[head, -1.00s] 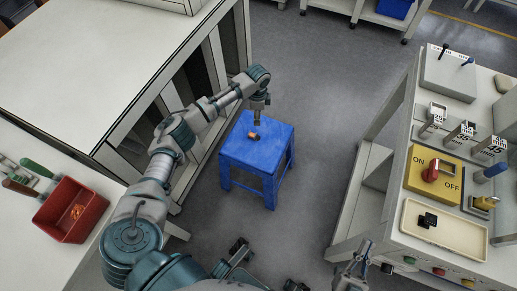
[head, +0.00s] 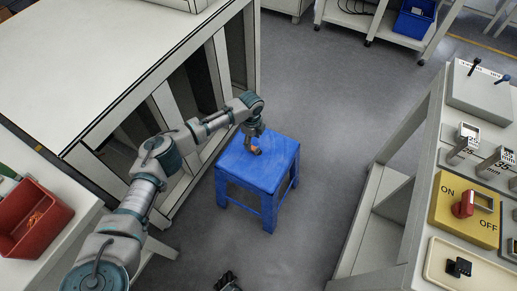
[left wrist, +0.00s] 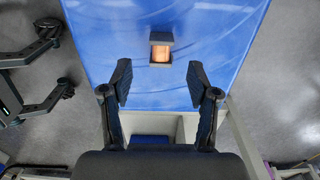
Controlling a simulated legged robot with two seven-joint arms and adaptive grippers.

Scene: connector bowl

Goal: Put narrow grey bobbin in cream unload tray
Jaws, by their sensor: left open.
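A small bobbin with dark grey ends and a copper-coloured winding (left wrist: 160,48) lies on the blue stool (head: 262,172). In the head view only a bit of the bobbin (head: 257,151) shows by my gripper. My left gripper (head: 252,146) is just above the stool top, close to the bobbin. In the left wrist view its two fingers (left wrist: 160,83) are spread apart with nothing between them, and the bobbin lies beyond their tips, roughly centred. The cream tray (head: 490,277) is on the right bench, partly cut off by the frame edge, with a black part (head: 459,267) in it.
A red bin (head: 32,222) stands on the bench at left. A large white-topped cabinet (head: 90,65) stands left of the stool. The right bench carries a yellow ON/OFF switch panel (head: 466,208). Grey floor (head: 325,170) between stool and right bench is clear.

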